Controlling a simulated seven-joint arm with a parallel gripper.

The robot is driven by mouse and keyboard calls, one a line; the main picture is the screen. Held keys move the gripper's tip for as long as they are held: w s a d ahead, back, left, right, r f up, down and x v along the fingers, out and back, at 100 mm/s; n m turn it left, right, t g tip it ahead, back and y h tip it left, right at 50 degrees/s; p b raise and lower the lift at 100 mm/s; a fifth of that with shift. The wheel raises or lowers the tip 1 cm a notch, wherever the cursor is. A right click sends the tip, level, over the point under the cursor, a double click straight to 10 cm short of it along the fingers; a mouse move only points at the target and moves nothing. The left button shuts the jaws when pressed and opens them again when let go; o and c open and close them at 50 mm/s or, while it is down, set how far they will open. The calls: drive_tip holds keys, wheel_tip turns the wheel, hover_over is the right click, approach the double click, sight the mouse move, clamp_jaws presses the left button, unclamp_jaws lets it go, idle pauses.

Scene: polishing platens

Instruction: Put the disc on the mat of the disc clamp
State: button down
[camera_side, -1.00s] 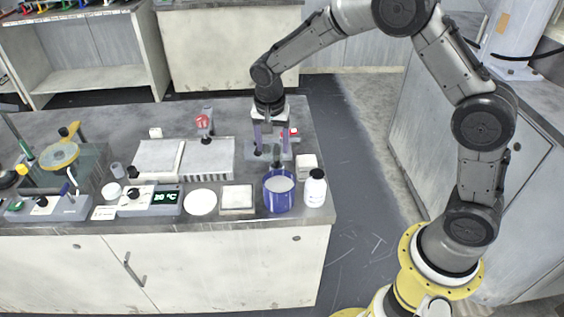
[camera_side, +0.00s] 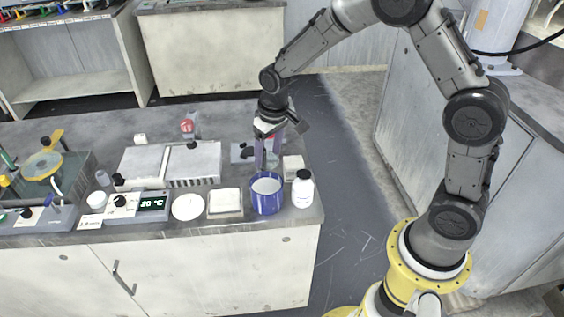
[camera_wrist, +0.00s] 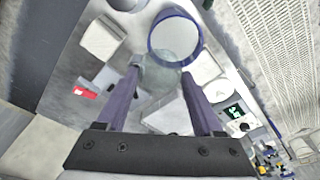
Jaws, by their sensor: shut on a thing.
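My gripper (camera_wrist: 160,72) is shut on a pale, see-through disc (camera_wrist: 161,78), held between the fingertips in the wrist view. In the side view my gripper (camera_side: 267,160) points down over the right part of the bench, just behind the blue jar; the disc is hard to make out there. In the wrist view the disc overlaps the near rim of the blue jar (camera_wrist: 151,42). A low grey fixture (camera_side: 240,153) stands beside my gripper, partly hidden; I cannot tell whether it is the disc clamp. No mat is clearly visible.
The blue jar (camera_side: 267,204), a white bottle (camera_side: 303,190) and a white box (camera_side: 293,167) stand close by. Left are a square dish (camera_side: 225,203), a white round pad (camera_side: 188,207), a flat plate unit (camera_side: 195,160) and a display box (camera_side: 140,205). The bench's right edge is near.

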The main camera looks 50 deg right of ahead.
drive_tip(key=m, duration=0.1)
drive_tip(key=s+m, duration=0.1)
drive_tip(key=shift+d+f+m, duration=0.1)
drive_tip(key=shift+f+m, duration=0.1)
drive_tip(key=shift+m, duration=0.1)
drive_tip(key=s+d+r+m+g, duration=0.1)
drive_tip(key=s+d+r+m, duration=0.1)
drive_tip(key=s+m, duration=0.4)
drive_tip(key=s+d+r+m+h, duration=0.1)
drive_tip(key=s+d+r+m, duration=0.2)
drive_tip(key=s+d+m, duration=0.2)
drive_tip(key=s+m, duration=0.1)
drive_tip(key=m, duration=0.2)
drive_tip(key=shift+d+m+g+h, duration=0.3)
drive_tip(key=shift+g, duration=0.1)
drive_tip(key=shift+r, duration=0.1)
